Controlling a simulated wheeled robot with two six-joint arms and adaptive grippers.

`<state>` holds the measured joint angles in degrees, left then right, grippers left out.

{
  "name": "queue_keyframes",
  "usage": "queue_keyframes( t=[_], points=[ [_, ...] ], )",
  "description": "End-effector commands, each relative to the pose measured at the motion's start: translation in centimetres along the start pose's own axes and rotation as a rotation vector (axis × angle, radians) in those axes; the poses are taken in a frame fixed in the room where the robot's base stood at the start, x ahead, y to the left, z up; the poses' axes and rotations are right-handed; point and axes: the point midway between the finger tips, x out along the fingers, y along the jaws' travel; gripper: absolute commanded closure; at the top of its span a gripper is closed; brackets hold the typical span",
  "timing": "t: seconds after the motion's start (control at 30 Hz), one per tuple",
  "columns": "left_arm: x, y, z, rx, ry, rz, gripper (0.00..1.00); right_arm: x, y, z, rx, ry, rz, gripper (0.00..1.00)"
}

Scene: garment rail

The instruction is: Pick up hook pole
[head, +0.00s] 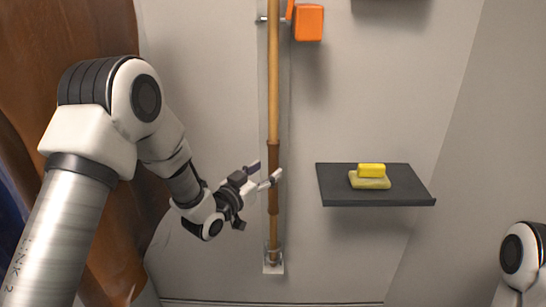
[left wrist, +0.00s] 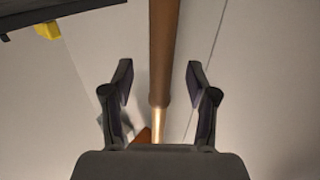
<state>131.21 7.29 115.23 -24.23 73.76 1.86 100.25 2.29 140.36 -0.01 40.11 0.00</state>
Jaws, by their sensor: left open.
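The hook pole (head: 273,90) is a long wooden rod standing upright against the wall, with a darker brown grip section low down. Its foot sits in a small bracket (head: 273,266). My left gripper (head: 265,174) is open beside the dark section in the head view. In the left wrist view, the pole (left wrist: 163,50) runs down between the two open fingers (left wrist: 158,85), with a gap on each side. The pole's top end is out of view. Only part of my right arm shows at the lower right; its gripper is not in view.
An orange block (head: 308,22) is near the pole's upper part, beside a small metal peg (head: 262,20). A dark shelf (head: 340,197) on the right holds yellow items (head: 370,177). A brown wooden panel (head: 110,25) is at the left. The wall between pole and shelf is clear.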

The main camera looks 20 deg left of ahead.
Motion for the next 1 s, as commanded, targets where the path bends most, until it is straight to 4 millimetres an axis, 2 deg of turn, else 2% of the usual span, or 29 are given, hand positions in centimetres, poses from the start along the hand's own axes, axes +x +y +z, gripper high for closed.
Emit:
queue_keyframes(
  t=[0.2, 0.47, 0.6, 0.63, 1.0],
  points=[
    [3.8, -0.1, 0.3, 0.001, 0.0, 0.001, 0.42, -0.2, 0.0, 0.0, 0.0, 0.0, 0.0, 1.0],
    [4.4, -0.2, 0.3, -0.003, -0.001, -0.001, 0.42, -0.2, 0.0, 0.0, 0.0, 0.0, 0.0, 1.0],
    [4.4, -0.2, 0.3, -0.003, -0.001, -0.001, 0.91, -0.2, 0.0, 0.0, 0.0, 0.0, 0.0, 1.0],
    [4.4, -0.2, 0.3, -0.002, -0.001, -0.001, 1.0, -0.2, 0.0, 0.0, 0.0, 0.0, 0.0, 1.0],
    [4.3, -0.2, 0.2, -0.002, 0.0, -0.001, 1.0, -0.2, 0.0, 0.0, 0.0, 0.0, 0.0, 1.0]
  ],
)
